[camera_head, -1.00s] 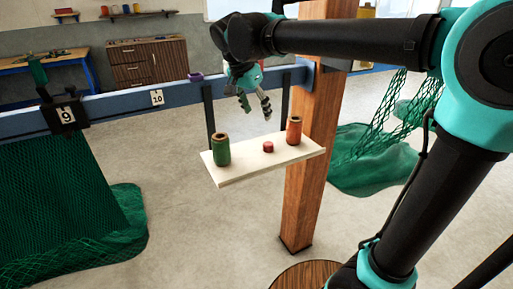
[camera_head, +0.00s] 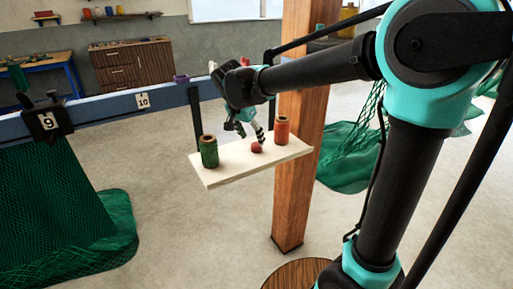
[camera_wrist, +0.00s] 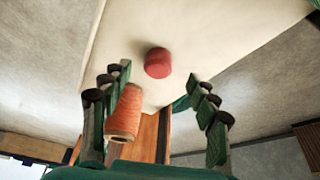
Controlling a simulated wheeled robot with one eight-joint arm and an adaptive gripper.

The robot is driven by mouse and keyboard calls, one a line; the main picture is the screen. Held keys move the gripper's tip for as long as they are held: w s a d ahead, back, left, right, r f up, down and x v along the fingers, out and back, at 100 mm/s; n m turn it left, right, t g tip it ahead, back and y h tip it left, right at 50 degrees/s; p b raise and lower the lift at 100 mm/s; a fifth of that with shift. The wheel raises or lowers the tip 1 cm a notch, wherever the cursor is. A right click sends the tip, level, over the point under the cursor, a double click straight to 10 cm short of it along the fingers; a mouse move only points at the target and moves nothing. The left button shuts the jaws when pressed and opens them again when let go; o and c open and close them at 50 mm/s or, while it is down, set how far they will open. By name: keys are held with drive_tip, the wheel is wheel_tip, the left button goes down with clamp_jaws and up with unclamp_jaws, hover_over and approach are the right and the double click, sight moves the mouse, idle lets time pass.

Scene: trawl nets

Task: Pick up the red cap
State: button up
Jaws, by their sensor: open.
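The red cap (camera_head: 257,147) is a small round red piece on the white hanging shelf (camera_head: 218,178), between a green spool and an orange spool. It also shows in the wrist view (camera_wrist: 158,63), upper middle, with bare shelf around it. My gripper (camera_head: 251,133) is just above and behind the cap in the head view, pointing down toward it. In the wrist view its two fingers (camera_wrist: 160,105) are spread wide with nothing held between them. The cap appears beyond the fingertips, roughly between their lines.
The green spool (camera_head: 209,151) stands at the shelf's left. The orange spool (camera_head: 281,130) stands close at the right and shows beside the left finger in the wrist view (camera_wrist: 125,113). A wooden post (camera_head: 291,205) rises behind. A blue rail (camera_head: 110,107) runs behind the shelf.

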sight(255, 144)
drive_tip(key=shift+x, duration=2.25)
drive_tip(key=shift+d, duration=0.1)
drive_tip(key=c, duration=1.1)
drive_tip(key=shift+r, duration=0.1)
